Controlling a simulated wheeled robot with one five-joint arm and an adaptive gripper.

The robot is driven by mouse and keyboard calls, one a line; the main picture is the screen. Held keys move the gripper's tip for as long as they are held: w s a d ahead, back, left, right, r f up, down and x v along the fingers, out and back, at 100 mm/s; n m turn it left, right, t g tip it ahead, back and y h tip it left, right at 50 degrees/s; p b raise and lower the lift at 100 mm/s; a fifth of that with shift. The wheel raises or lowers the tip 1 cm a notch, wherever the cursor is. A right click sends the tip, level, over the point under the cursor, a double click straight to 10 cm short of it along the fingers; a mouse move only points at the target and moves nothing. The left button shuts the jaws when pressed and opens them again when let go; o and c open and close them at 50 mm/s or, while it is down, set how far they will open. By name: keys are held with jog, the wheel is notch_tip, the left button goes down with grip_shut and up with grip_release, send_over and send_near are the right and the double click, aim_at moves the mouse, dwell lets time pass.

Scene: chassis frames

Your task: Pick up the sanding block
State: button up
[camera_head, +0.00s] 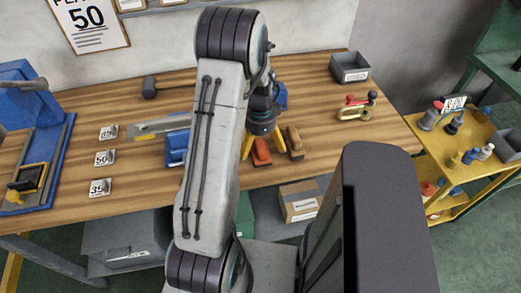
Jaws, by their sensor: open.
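Two small blocks lie near the front edge of the wooden workbench (330,125): an orange-red block (262,153) and a brown block (295,143) just to its right. Either could be the sanding block; I cannot tell which from their looks. My gripper (262,148) points down over the bench with its yellow fingers apart. The orange-red block shows between the fingers, and the brown one is just outside the right finger. Nothing appears held. I cannot tell the fingers' height above the bench, and the gripper hides the far end of the orange-red block.
A blue item (177,147) sits left of my arm, partly hidden. A grey bin (349,68) and a red-and-wood tool (357,107) are at the right. Numbered tags (104,158) and a blue tool station (42,150) are at the left. A yellow cart (452,165) stands beyond.

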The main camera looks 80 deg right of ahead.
jog(key=shift+f, duration=1)
grip_shut()
dwell(0.4)
